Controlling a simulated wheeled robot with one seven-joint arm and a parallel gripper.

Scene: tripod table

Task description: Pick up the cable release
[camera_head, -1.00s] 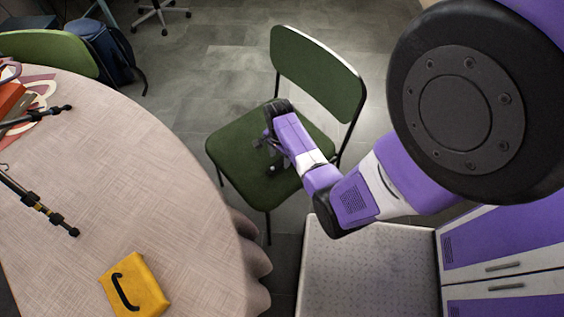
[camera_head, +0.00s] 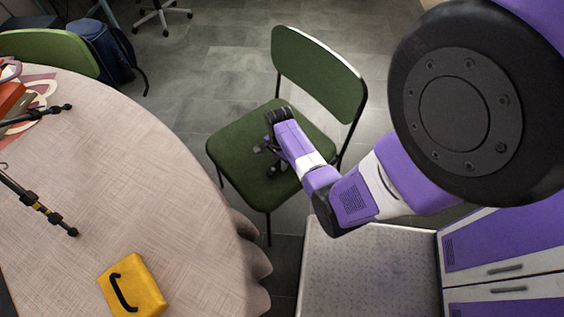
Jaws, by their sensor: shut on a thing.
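My gripper (camera_head: 266,154) is over the seat of the green chair (camera_head: 228,143), at the end of my purple and white arm. Its dark fingers point down and are partly covered by my wrist. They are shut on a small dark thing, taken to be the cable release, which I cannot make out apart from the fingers. I cannot tell whether it touches the seat.
The round table (camera_head: 150,190) is at the left, its edge near the chair. On it are a yellow box (camera_head: 146,284) with a curved black piece on top and black tripod parts (camera_head: 38,205). A blue backpack (camera_head: 100,48) is behind, by another green chair (camera_head: 45,47).

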